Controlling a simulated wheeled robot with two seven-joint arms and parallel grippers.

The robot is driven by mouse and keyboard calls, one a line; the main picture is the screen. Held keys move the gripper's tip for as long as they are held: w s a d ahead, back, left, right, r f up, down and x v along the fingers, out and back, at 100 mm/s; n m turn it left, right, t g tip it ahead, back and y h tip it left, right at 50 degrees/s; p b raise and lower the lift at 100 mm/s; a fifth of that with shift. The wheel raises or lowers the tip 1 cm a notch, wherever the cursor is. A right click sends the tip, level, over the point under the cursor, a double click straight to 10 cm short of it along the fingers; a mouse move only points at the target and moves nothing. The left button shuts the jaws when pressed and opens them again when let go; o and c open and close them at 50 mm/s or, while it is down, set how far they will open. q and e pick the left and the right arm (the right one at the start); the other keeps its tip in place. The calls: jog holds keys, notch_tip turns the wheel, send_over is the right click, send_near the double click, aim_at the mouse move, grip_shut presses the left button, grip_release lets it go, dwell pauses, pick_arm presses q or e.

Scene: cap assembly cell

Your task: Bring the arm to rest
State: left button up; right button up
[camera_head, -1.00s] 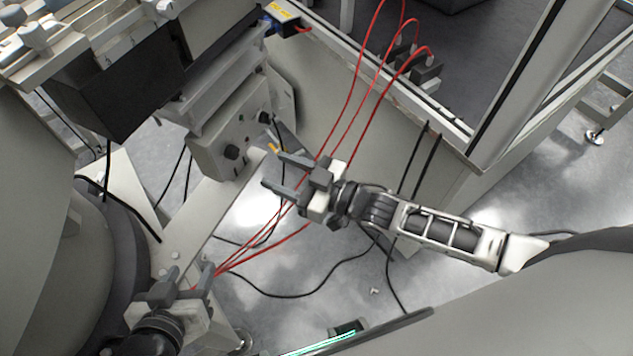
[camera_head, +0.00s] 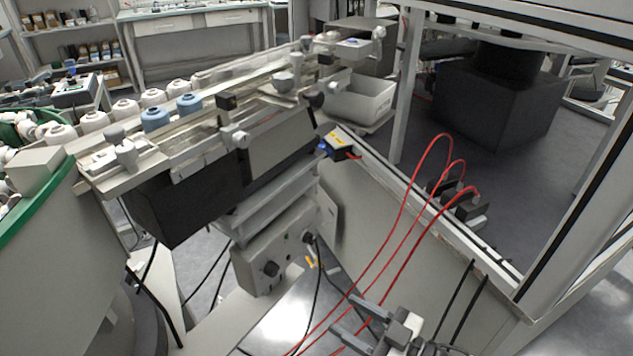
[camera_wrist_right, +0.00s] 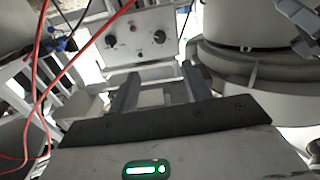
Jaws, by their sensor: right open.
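My right gripper (camera_head: 346,317) shows at the bottom edge of the head view. Its two grey fingers are apart, with nothing seen between them. It is in front of and below the control box with dark knobs (camera_head: 272,258), clear of it. In the right wrist view, the open fingers (camera_wrist_right: 160,88) point toward the same control box (camera_wrist_right: 140,40), with a gap between. The rest of my right arm is cut off below the head view. My left gripper is not in the head view.
Red cables (camera_head: 398,222) loop down from the frame on the right and pass close to my right gripper. Above the control box is a feeder rail (camera_head: 190,140) with white and blue caps (camera_head: 155,118). A green-rimmed bowl (camera_head: 45,200) stands at left.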

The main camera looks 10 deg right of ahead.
jog(key=s+d+f+m+g+h, duration=0.1)
jog(key=s+d+f+m+h, duration=0.1)
jog(key=s+m+h, duration=0.5)
jog(key=s+f+h, duration=0.1)
jog(key=h, duration=0.1)
jog(key=shift+d+f+m+g+h, duration=0.2)
jog(key=shift+m+g+h, duration=0.1)
jog(key=shift+g+h, duration=0.1)
dwell(1.3)
